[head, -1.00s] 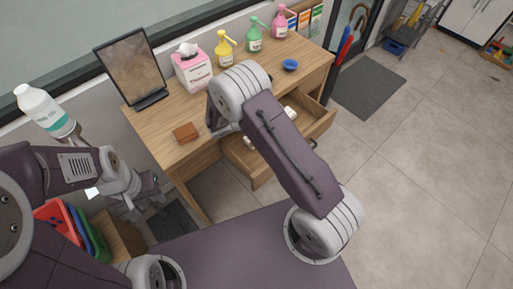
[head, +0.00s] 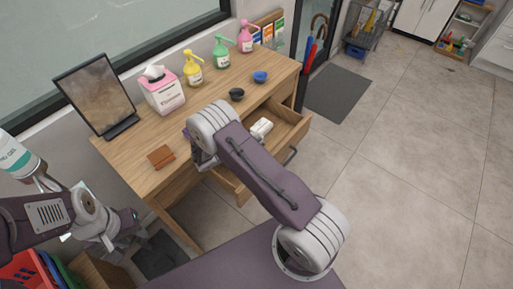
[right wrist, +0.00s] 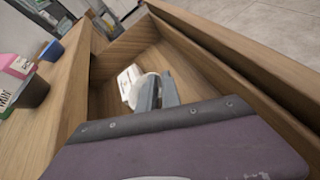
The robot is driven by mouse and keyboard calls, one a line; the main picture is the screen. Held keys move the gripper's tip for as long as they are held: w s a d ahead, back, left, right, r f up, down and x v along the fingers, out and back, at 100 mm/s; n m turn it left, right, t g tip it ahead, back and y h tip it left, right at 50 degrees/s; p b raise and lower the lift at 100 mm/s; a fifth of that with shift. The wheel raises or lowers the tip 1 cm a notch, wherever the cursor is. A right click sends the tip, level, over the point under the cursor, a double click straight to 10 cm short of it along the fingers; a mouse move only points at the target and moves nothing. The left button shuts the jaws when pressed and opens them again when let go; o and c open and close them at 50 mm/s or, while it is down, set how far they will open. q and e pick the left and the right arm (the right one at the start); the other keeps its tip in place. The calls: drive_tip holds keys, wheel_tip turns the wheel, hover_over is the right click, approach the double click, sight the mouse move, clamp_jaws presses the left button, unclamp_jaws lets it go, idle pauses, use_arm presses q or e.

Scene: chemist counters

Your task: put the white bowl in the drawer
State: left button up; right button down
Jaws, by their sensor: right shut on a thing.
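The drawer (head: 294,125) under the wooden desk is pulled open; its inside also shows in the right wrist view (right wrist: 108,62). My right gripper (right wrist: 158,92) is over or inside the open drawer, shut on a pale rounded thing, which looks like the white bowl (right wrist: 149,84). The fingers cover part of it, and I cannot tell whether it touches the drawer floor. In the head view my right forearm hides this gripper.
A white box-like thing (head: 262,128) lies in the drawer. The desk top holds a black bowl (head: 236,94), a blue bowl (head: 260,77), a brown wallet-like block (head: 161,157), a tissue box (head: 163,90), pump bottles (head: 193,69) and a framed screen (head: 97,93).

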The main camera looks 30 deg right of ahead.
wheel_tip(320, 180, down, 3)
drive_tip(key=shift+a+f, duration=0.1)
drive_tip(key=shift+f, duration=0.1)
drive_tip(key=shift+f, duration=0.1)
drive_tip(key=c, duration=1.5)
unclamp_jaws()
drive_tip(key=shift+c, duration=0.2)
drive_tip(key=shift+a+r, duration=0.15)
drive_tip(key=shift+r, duration=0.05)
drive_tip(key=b+v, duration=0.1)
drive_tip(key=v, duration=1)
drive_tip(key=shift+s+a+r, duration=0.1)
drive_tip(key=shift+s+a, duration=0.05)
drive_tip(key=shift+a, duration=0.15)
